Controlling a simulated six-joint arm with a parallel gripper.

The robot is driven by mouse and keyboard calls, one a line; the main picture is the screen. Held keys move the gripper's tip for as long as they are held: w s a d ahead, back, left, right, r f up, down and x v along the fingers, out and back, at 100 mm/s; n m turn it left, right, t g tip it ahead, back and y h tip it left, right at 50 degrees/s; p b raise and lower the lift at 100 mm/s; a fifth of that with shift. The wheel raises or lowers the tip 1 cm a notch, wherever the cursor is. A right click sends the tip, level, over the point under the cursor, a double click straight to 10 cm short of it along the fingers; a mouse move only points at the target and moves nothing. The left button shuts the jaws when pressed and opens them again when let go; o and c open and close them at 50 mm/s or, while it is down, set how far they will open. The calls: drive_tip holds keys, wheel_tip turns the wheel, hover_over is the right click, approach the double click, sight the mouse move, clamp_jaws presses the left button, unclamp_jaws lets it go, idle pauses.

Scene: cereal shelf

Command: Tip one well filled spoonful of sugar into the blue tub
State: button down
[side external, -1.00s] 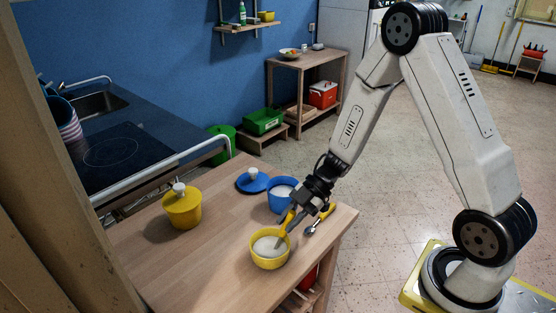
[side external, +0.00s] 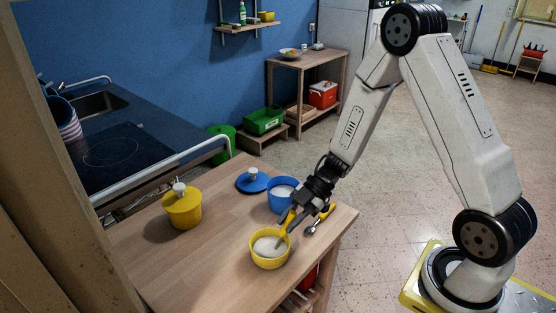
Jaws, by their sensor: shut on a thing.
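My gripper (side external: 297,211) is shut on a spoon with a yellow handle (side external: 287,221). The spoon slants down into an open yellow tub (side external: 270,262), which holds white grains like sugar. The spoon's bowl end is at or in the white contents, and I cannot tell how full it is. The blue tub (side external: 279,202) stands open just behind, left of my gripper. It also holds something white, and its right side is close to my gripper.
A second spoon (side external: 311,229) with a yellow handle lies right of the yellow tub. A lidded yellow tub (side external: 183,211) stands at the left. The wooden table (side external: 190,265) is clear at front left.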

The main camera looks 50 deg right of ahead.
drive_tip(key=shift+s+d+f+n+t+y, duration=0.15)
drive_tip(key=shift+s+d+f+t+y, duration=0.15)
drive_tip(key=shift+s+d+f+y, duration=0.15)
drive_tip(key=shift+s+d+f+n+t+y, duration=0.2)
drive_tip(key=shift+d+f+t+y, duration=0.1)
drive_tip(key=shift+d+y, duration=0.25)
idle(0.5)
drive_tip(key=shift+a+r, duration=0.1)
drive_tip(key=shift+r, duration=1.8)
idle(0.8)
drive_tip(key=shift+w+a+r+g+h, duration=0.35)
drive_tip(key=shift+a+h, duration=0.1)
drive_tip(key=shift+h, duration=0.15)
idle(0.6)
drive_tip(key=shift+s+d+f+y, duration=0.35)
drive_tip(key=shift+d+y, duration=0.15)
idle(1.2)
drive_tip(key=shift+r, duration=0.2)
idle(0.4)
